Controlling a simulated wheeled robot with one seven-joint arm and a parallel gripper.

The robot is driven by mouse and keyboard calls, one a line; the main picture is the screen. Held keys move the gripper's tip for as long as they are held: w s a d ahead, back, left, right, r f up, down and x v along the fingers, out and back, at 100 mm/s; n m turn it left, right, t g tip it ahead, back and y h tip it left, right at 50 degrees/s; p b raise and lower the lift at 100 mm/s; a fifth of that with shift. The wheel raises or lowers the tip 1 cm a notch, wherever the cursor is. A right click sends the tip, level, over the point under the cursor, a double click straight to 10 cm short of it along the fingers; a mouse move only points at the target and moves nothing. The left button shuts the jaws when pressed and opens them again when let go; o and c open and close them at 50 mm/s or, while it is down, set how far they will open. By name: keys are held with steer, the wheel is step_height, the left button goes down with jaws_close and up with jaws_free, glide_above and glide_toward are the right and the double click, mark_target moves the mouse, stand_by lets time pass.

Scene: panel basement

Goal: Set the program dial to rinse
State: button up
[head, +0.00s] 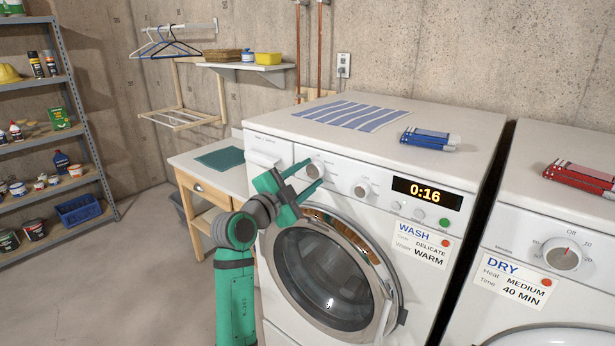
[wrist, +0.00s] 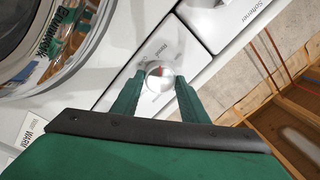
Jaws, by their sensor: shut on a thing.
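The white front-loading washer (head: 370,130) has two round dials on its front panel. My gripper (head: 308,174) is at the left dial (head: 315,169), with one green finger on each side of it. In the wrist view the dial (wrist: 160,76) sits between the two fingertips, and the gripper (wrist: 161,84) is shut on it. A red pointer mark shows on the dial's face, but the label beside it is too small to read. The second dial (head: 362,189) is to the right, free of the gripper.
A lit display (head: 427,193) reads 0:16, with small buttons and a green button (head: 444,224) below. The round door (head: 333,272) is below my gripper. A dryer (head: 560,215) stands at the right. A wooden table (head: 210,178) is at the left.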

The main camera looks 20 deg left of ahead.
steer(key=shift+f, duration=0.1)
steer(key=o, duration=1.1)
steer(key=shift+c, duration=0.2)
steer(key=v, duration=1)
steer(key=shift+s, duration=0.4)
steer(key=shift+a, duration=0.1)
